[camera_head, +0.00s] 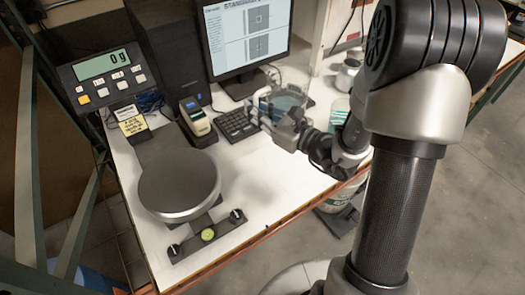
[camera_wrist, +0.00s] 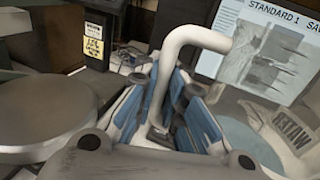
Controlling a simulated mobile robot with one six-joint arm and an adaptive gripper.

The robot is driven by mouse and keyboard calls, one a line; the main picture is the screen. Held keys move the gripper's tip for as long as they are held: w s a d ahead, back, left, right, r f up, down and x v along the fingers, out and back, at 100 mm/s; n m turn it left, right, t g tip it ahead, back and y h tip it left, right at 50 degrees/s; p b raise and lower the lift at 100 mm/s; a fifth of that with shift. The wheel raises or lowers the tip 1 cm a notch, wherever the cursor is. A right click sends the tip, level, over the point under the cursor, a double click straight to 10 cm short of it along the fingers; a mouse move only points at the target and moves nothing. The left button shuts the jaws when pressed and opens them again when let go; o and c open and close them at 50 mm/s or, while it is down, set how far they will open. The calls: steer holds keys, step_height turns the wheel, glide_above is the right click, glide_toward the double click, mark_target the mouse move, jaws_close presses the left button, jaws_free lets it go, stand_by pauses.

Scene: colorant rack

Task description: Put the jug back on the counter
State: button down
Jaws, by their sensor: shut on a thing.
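A round scale plate (camera_head: 178,184) stands at the left, with its display (camera_head: 103,77) behind it. The front middle of the counter is clear.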

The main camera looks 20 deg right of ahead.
step_height(320, 180, down, 18)
steer(key=b, duration=0.6)
steer(key=shift+d+f, duration=0.1)
steer(key=shift+f, duration=0.1)
steer(key=shift+r, duration=0.1)
steer(key=shift+f, duration=0.2)
steer(key=c, duration=2.1)
jaws_free()
steer(key=shift+c, duration=0.2)
steer(key=o, duration=0.5)
steer(key=shift+c, duration=0.2)
